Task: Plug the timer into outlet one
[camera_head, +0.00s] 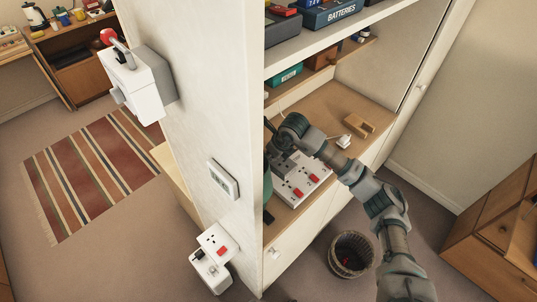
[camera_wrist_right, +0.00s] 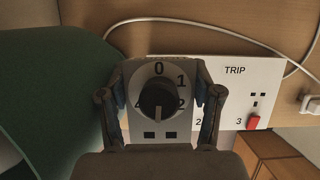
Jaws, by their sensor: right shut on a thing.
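The timer (camera_wrist_right: 143,78) is a pale block with a black dial and numbers around it. In the right wrist view my right gripper (camera_wrist_right: 160,105) is shut on it, one finger at each side. The white outlet board (camera_wrist_right: 262,82) lies behind it, with "TRIP", "2", "3" and a red switch showing. The timer covers the board's left part, so outlet one is hidden. I cannot tell whether the timer touches the board. In the head view the board (camera_head: 312,178) lies on the cabinet's wooden shelf, with my right gripper (camera_head: 280,163) over its left end. My left gripper is not in view.
A green object (camera_wrist_right: 45,85) stands close left of the gripper. A white cable (camera_wrist_right: 215,28) and plug (camera_head: 344,141) lie behind the board, near a wooden block (camera_head: 359,125). The partition wall (camera_head: 238,120) bounds the left side. A waste basket (camera_head: 352,254) stands below.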

